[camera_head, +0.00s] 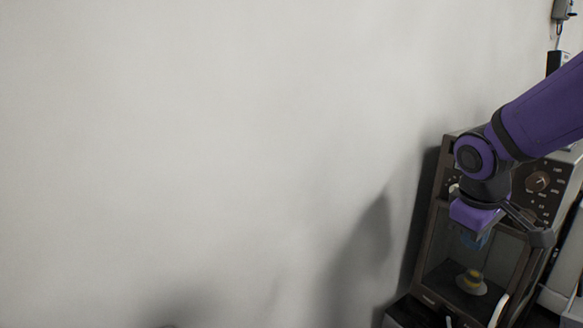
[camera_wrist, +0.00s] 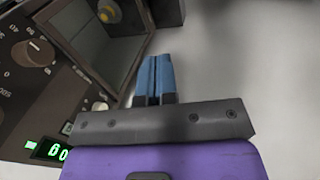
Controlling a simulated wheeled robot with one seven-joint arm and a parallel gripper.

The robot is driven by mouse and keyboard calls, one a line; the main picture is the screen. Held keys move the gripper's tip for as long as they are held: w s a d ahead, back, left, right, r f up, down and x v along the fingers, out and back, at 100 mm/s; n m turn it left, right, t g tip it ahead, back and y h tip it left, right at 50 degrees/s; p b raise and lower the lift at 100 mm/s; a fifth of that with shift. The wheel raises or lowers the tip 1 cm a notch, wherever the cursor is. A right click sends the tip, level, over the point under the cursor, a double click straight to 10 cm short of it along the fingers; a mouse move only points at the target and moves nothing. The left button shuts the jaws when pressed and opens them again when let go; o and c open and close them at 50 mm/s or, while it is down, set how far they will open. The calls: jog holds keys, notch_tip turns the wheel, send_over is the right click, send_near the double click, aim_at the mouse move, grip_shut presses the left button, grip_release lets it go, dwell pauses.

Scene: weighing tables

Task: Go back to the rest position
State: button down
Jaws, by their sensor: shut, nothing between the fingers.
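My gripper (camera_wrist: 154,80) has two blue fingers, which lie side by side and closed in the wrist view, with nothing between them. In the head view my purple arm reaches in from the right, and the gripper (camera_head: 474,240) hangs in front of a dark oven-like device (camera_head: 438,238). The fingers are partly hidden there by my wrist. The device (camera_wrist: 62,62) also shows in the wrist view, with dials and a green lit display.
A pale wall (camera_head: 220,140) fills most of the head view. A white item (camera_head: 567,282) stands at the right edge beside the device. A dark box (camera_head: 557,62) is on the wall at upper right. The space left of the device looks free.

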jog(key=s+a+r+m+t+y, duration=0.1)
jog(key=s+r+m, duration=0.1)
jog(key=s+r, duration=0.3)
jog(key=s+a+r+m+t+y, duration=0.1)
jog(key=s+r+m+t, duration=0.1)
jog(key=s+r, duration=0.3)
jog(key=s+m, duration=0.1)
jog(key=s, duration=0.3)
jog(key=shift+s+a+m+y, duration=0.25)
jog(key=shift+m+y, duration=0.05)
jog(key=shift+y, duration=0.1)
